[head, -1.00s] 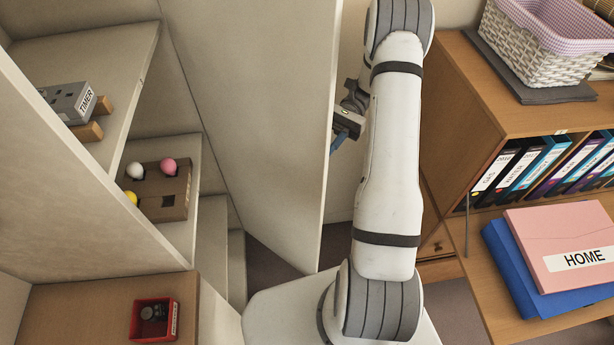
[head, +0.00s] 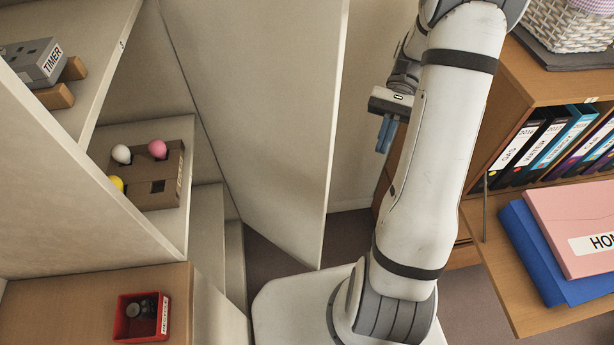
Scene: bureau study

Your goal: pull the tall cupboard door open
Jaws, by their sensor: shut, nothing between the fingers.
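The tall cupboard door (head: 270,110) is a cream panel standing swung out from the cupboard, with its free edge toward the middle of the view. The cupboard's inside is visible to its left, with shelves (head: 205,190). My gripper (head: 385,135) is to the right of the door's free edge, apart from it, with a clear gap between. Its blue fingers point down and are shut with nothing between them. Any handle on the door is not visible from here.
A shelf holds a grey timer (head: 35,62); a lower one holds a cardboard holder (head: 165,190) with coloured balls. A red box (head: 141,318) sits at lower left. A wooden bureau with binders (head: 550,140), folders (head: 555,250) and a basket (head: 570,25) stands close on the right.

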